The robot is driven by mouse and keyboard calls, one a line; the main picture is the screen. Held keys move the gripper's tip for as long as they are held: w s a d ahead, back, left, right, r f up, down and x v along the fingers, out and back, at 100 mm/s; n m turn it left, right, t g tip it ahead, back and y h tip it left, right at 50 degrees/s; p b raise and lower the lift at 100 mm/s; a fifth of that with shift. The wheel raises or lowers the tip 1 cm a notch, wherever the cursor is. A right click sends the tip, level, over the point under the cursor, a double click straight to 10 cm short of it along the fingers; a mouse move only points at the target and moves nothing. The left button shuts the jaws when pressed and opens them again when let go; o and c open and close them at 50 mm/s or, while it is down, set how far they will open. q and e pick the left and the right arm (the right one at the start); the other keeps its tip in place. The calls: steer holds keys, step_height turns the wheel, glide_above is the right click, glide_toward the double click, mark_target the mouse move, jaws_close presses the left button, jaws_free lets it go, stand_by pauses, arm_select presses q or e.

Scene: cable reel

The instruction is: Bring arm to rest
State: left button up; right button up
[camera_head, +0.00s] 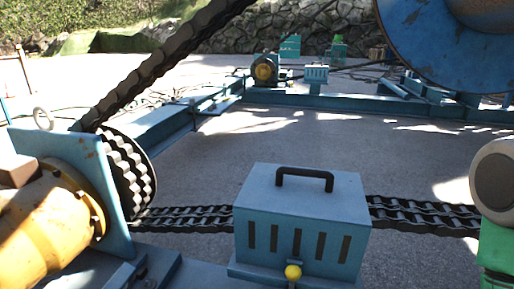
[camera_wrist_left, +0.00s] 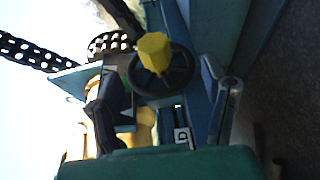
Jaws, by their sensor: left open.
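My left gripper (camera_wrist_left: 165,88) shows in the left wrist view, with its fingers spread apart and nothing seen held between them. A dark round wheel (camera_wrist_left: 183,78) with a yellow knob (camera_wrist_left: 153,53) lies ahead of and between the fingers; whether they touch it I cannot tell. In the head view I cannot make out either gripper. My right gripper is not in view.
A blue slotted box (camera_head: 303,207) with a black handle and yellow ball knob stands front centre, over a chain (camera_head: 415,214). A yellow motor (camera_head: 40,225) and sprocket (camera_head: 124,172) are at left. A large blue reel (camera_head: 430,50) is upper right. Grey floor (camera_head: 215,165) lies open between.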

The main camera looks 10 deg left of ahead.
arm_select(q)
steer(key=d+r+m+g+h, duration=0.2)
steer(key=d+m+g+h, duration=0.85)
steer(key=d, duration=0.65)
steer(key=s+a+r+m+g+y, duration=0.65)
steer(key=s+a+r+m, duration=0.35)
steer(key=s+a, duration=0.3)
step_height(320, 180, up, 16)
steer(key=w+d+m+p, duration=0.1)
steer(key=w+p, duration=0.1)
steer(key=p, duration=1.3)
steer(key=shift+w+f+t+h, duration=0.15)
steer(key=shift+f+t+h, duration=0.15)
steer(key=shift+h, duration=0.1)
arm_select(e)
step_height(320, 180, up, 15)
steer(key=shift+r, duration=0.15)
arm_select(q)
steer(key=shift+d, duration=0.1)
steer(key=shift+c, duration=0.4)
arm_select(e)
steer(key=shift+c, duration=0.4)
